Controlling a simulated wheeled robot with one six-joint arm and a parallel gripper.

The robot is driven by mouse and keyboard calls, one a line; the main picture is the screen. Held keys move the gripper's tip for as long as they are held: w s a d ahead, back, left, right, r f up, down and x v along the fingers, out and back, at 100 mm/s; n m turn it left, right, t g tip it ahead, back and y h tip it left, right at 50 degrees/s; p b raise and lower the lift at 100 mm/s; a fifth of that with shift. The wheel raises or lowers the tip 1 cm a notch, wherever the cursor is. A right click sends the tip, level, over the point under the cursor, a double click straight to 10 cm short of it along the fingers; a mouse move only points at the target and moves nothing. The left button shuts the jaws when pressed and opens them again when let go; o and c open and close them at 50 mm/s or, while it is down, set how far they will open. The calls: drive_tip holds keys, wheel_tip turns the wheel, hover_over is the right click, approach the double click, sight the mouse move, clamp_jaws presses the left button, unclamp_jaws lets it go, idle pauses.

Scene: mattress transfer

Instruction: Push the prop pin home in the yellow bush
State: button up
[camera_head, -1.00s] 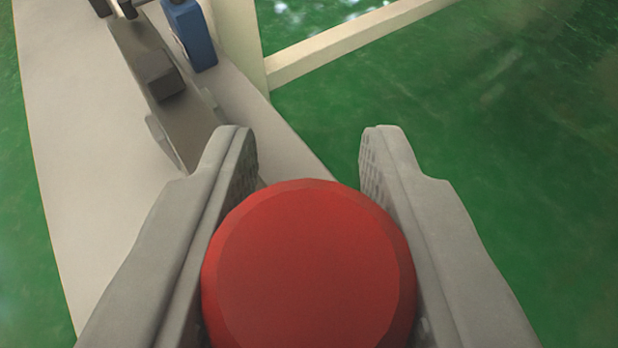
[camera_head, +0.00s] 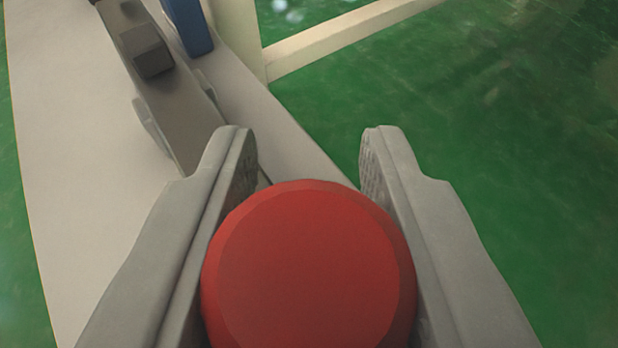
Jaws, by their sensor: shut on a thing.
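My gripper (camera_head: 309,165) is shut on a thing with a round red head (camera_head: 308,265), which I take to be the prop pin. The red head fills the lower middle of the view, between the two grey fingers. Whatever lies under the head is hidden by it. The yellow bush cannot be made out in this view.
A pale grey bench top (camera_head: 80,130) runs along the left. On it lie a long grey bar with a dark block (camera_head: 150,55) and a blue part (camera_head: 188,22). A cream frame (camera_head: 340,38) stands behind. Green floor (camera_head: 500,150) is open at right.

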drive_tip(key=shift+f, duration=0.1)
drive_tip(key=o, duration=1.2)
drive_tip(key=shift+c, duration=0.2)
drive_tip(key=shift+s, duration=0.1)
drive_tip(key=v, duration=1.7)
drive_tip(key=shift+s, duration=0.1)
